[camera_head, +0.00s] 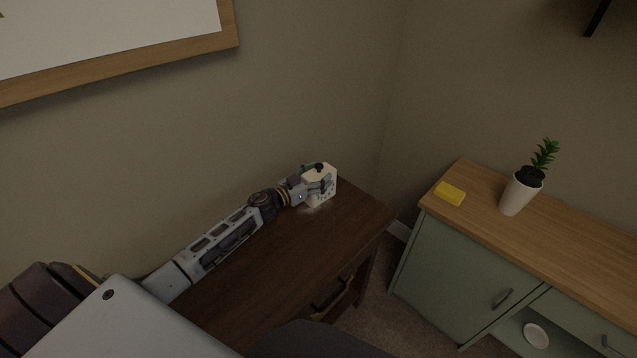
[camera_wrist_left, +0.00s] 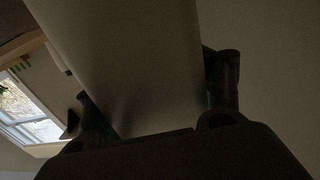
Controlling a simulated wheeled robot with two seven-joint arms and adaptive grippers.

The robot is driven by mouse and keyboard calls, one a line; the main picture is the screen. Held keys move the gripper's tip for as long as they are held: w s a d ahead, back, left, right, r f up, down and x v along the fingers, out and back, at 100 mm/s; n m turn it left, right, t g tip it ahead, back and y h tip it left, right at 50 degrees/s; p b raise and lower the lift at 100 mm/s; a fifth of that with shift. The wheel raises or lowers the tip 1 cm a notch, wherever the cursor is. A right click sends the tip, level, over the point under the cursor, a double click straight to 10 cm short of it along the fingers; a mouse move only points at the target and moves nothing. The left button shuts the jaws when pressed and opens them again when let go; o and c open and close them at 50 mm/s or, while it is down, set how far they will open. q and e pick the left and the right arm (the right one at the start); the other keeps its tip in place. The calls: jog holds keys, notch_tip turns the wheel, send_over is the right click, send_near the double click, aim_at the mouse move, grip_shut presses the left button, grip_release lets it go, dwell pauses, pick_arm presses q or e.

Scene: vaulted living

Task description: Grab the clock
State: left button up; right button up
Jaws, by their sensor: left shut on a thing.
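The clock (camera_head: 325,174) is a small pale, boxy object near the far end of the dark wooden table. My left gripper (camera_head: 318,184) is at it, with its fingers on either side, shut on it. In the left wrist view a large pale surface, which seems to be the clock (camera_wrist_left: 125,60), fills the space between the two dark fingers (camera_wrist_left: 160,105). The clock's face cannot be made out. Whether it touches the tabletop is hard to tell. My right gripper is not in view.
The dark wooden table (camera_head: 290,262) is mostly bare around my left arm. At right, a green cabinet (camera_head: 455,270) with a wooden top bears a yellow block (camera_head: 449,194) and a potted plant (camera_head: 517,196). Walls close in behind the table. A framed picture (camera_head: 120,67) hangs at upper left.

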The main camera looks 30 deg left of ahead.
aim_at(319, 165)
pick_arm(q)
jog(key=shift+r, duration=0.15)
jog(key=shift+r+p, duration=0.3)
jog(key=shift+r, duration=0.5)
notch_tip(319, 165, up, 4)
jog(key=shift+f+p, duration=0.1)
jog(key=shift+p, duration=0.4)
jog(key=shift+c, duration=0.2)
notch_tip(319, 165, up, 3)
jog(key=shift+r+p, duration=0.2)
jog(key=shift+p, duration=0.15)
jog(key=shift+r, duration=0.45)
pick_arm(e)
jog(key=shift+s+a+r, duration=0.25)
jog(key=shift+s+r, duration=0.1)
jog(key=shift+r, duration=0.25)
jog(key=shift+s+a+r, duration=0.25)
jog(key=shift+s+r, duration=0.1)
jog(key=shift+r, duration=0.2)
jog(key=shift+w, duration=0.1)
